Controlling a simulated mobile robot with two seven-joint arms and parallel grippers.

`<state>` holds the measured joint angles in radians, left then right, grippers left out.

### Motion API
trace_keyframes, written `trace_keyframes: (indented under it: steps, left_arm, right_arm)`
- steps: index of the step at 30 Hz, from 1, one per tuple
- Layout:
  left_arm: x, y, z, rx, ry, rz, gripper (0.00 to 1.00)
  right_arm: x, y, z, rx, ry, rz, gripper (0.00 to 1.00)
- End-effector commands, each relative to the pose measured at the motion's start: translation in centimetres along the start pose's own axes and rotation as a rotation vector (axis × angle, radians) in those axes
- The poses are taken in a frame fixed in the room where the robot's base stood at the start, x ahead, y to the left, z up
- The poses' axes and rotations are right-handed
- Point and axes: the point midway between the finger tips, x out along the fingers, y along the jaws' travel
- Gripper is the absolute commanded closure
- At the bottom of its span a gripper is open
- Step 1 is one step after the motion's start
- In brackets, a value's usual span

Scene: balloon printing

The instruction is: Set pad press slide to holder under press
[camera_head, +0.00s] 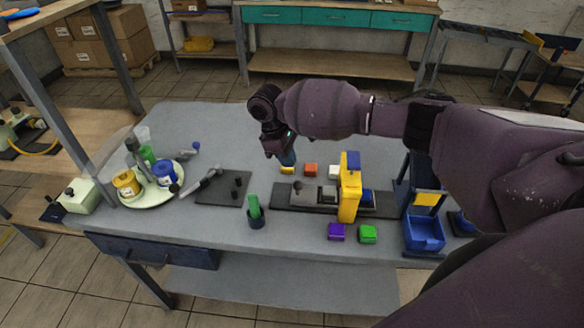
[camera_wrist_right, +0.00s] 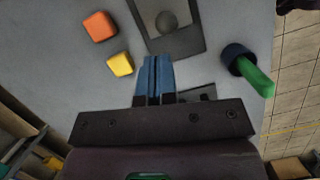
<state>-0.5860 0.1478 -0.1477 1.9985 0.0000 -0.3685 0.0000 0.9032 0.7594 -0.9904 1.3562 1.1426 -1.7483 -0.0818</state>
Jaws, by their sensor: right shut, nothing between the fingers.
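The pad press (camera_head: 350,190) is a yellow upright with a blue top, on a long dark base (camera_head: 382,209) on the grey table. A grey slide (camera_head: 310,196) with a round dark knob lies on the base, left of the upright. In the right wrist view the slide's frame and knob (camera_wrist_right: 165,22) show beyond the fingertips. How far the slide reaches under the press is partly hidden by the upright. My right gripper (camera_head: 288,159) is shut and empty, behind the slide's left end, its blue fingers (camera_wrist_right: 155,75) together. My left gripper is not in view.
Yellow (camera_head: 287,170), orange (camera_head: 310,170) and white (camera_head: 333,171) blocks sit behind the press; purple (camera_head: 336,231) and green (camera_head: 367,234) blocks sit in front. A dark cup (camera_head: 256,220) holds a green item. A blue bin (camera_head: 425,232) is at right. The table's back left is clear.

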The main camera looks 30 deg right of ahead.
Motion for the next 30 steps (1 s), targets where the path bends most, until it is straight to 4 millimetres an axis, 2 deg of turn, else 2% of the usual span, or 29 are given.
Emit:
trace_keyframes:
  steps: [3, 10, 15, 30]
  left_arm:
    - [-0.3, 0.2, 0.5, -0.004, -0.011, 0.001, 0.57]
    - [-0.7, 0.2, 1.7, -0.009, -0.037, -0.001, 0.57]
    - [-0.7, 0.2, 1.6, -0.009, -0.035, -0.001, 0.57]
    - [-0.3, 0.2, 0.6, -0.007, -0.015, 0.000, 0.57]
  right_arm:
    - [-2.5, 0.1, -0.1, 0.000, 0.005, 0.003, 1.00]
    - [-5.2, 0.1, 0.0, 0.001, 0.004, 0.004, 1.00]
    - [-5.8, 0.1, 0.0, 0.002, 0.003, 0.003, 1.00]
    - [-5.9, 0.1, 0.0, 0.002, 0.003, 0.003, 1.00]
